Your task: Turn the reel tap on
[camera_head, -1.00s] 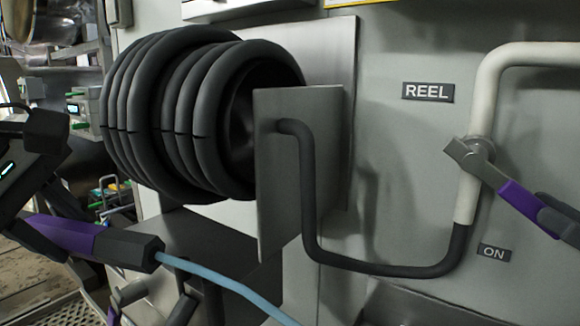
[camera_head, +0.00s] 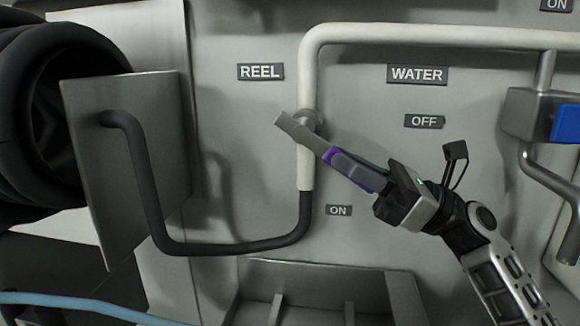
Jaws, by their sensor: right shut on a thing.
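The reel tap's lever (camera_head: 300,132) is a flat grey metal bar with a purple grip, mounted on the white upright pipe (camera_head: 306,80) below the REEL label (camera_head: 261,72). It slants down to the right, between the OFF label (camera_head: 424,121) above and the ON label (camera_head: 338,210) below. My right gripper (camera_head: 352,170) is shut on the lever's purple grip, and its fingers hide part of it. My left gripper is out of view.
The black hose reel (camera_head: 50,120) and its grey bracket plate (camera_head: 130,150) stand at left. A dark hose (camera_head: 235,247) loops from plate to pipe. At right is a grey box with a blue part (camera_head: 566,123). A metal tray (camera_head: 330,275) sits below. A light blue hose (camera_head: 70,304) crosses lower left.

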